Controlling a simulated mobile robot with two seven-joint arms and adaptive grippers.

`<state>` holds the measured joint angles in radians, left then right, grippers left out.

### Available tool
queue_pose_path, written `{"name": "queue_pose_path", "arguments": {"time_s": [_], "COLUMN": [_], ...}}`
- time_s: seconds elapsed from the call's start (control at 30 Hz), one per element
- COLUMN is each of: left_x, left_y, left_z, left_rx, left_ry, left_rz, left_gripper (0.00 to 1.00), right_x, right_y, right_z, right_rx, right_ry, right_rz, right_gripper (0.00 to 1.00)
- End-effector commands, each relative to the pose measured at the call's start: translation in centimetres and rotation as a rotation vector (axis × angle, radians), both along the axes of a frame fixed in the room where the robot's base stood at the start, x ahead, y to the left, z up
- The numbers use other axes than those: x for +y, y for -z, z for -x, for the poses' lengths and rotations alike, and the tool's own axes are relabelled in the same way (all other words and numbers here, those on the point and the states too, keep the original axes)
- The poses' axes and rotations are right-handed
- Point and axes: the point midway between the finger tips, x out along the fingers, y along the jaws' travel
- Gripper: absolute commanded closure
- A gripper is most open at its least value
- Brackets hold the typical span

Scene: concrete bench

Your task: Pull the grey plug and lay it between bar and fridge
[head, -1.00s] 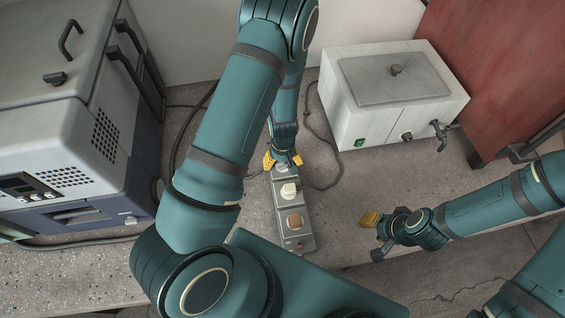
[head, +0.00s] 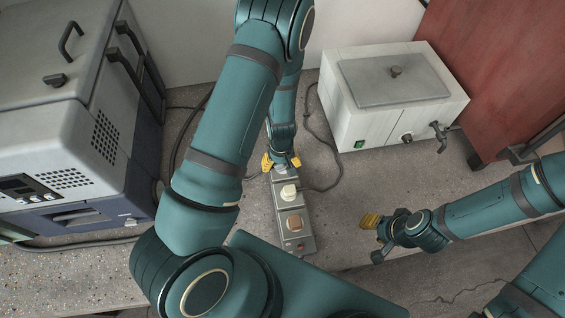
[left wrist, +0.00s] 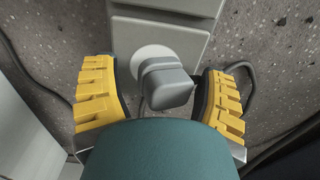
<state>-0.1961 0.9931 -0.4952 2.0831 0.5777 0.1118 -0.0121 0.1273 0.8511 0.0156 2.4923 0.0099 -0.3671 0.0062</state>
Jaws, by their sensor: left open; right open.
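The grey plug (left wrist: 166,82) sits in a round white socket of the grey power bar in the left wrist view. The power bar (head: 308,243) lies on the bench in the head view, with a cream plug (head: 288,191) in its middle and a brown round socket (head: 294,223) nearer the front. My left gripper (head: 282,162) is open at the bar's far end. Its yellow fingers (left wrist: 162,96) stand on both sides of the grey plug, apart from it. My right gripper (head: 375,236) is open and empty near the bench's front edge, right of the bar.
The fridge-like grey and blue appliance (head: 60,120) stands at the left, with a dark cable (head: 180,130) beside it. A white lidded bath (head: 395,95) stands at the back right, near a red-brown panel (head: 500,60). Bench between bar and left appliance is partly hidden by my arm.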

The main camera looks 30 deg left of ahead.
Motion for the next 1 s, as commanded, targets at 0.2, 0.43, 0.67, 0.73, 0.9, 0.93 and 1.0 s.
{"name": "queue_pose_path", "arguments": {"time_s": [0.2,0.43,0.67,0.73,0.9,0.93,1.0], "left_x": [0.04,0.33,0.32,0.31,0.31,0.31,0.32], "left_y": [0.03,0.05,0.03,0.03,0.04,0.04,0.03], "left_z": [0.06,0.28,0.28,0.27,0.27,0.27,0.26], "left_rx": [0.001,0.001,0.001,0.001,0.001,0.001,0.001], "left_ry": [0.000,-0.001,-0.001,-0.001,0.000,0.000,0.000], "left_rz": [0.000,0.000,0.000,0.000,0.000,0.000,0.000], "left_gripper": [0.28,0.28,0.34,0.58,0.91,0.91,0.91], "right_x": [0.00,0.00,0.00,0.00,0.00,0.00,0.00], "right_y": [0.01,0.08,0.06,0.06,0.06,0.06,0.06], "right_z": [0.00,0.00,0.00,0.00,0.00,0.00,0.00], "right_rx": [0.000,0.000,0.000,0.000,0.000,0.000,0.000], "right_ry": [0.000,0.000,0.000,0.000,0.000,0.000,0.000], "right_rz": [0.000,0.000,0.000,0.000,0.000,0.000,0.000], "right_gripper": [0.58,0.58,0.58,0.58,0.58,0.58,0.58]}}
